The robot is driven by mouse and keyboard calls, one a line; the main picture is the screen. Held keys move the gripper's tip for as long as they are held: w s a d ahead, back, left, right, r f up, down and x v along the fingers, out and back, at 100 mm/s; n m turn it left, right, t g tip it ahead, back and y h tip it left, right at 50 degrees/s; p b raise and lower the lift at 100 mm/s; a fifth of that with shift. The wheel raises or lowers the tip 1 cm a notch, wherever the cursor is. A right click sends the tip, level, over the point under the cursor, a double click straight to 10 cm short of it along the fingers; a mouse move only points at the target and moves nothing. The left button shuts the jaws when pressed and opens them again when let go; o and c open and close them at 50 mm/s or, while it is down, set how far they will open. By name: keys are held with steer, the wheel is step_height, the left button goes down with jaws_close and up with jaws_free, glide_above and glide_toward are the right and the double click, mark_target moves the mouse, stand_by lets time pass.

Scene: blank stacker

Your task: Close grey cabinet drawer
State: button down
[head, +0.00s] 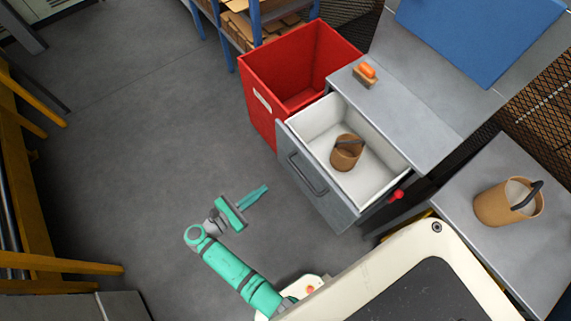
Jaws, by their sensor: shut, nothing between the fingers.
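The grey cabinet drawer (318,186) is pulled open and sticks out from under the grey worktop. Its front has a dark bar handle (308,174). Inside its white box stands a brown pot with a dark handle (346,153). My gripper (267,187) is green and shut with nothing in it. It hangs over the floor to the left of the drawer front, apart from it, with its fingers pointing toward the drawer. The cabinet body below the drawer is mostly hidden.
A red open bin (268,96) stands right beside the drawer. An orange-topped brush-like item (365,73) lies on the worktop (392,105). Another brown pot (508,204) stands on the grey surface at right. The floor (130,150) at left is clear.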

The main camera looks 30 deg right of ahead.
step_height(320, 180, up, 3)
steer(key=w+a+g+h, duration=0.1)
glide_toward(294, 160)
steer(key=shift+g+h, duration=0.3)
steer(key=shift+h, duration=0.1)
steer(key=d, duration=0.6)
steer(key=shift+w+d+f, duration=0.15)
steer(key=shift+w+f, duration=0.15)
steer(key=shift+w, duration=0.1)
steer(key=shift+d, duration=0.1)
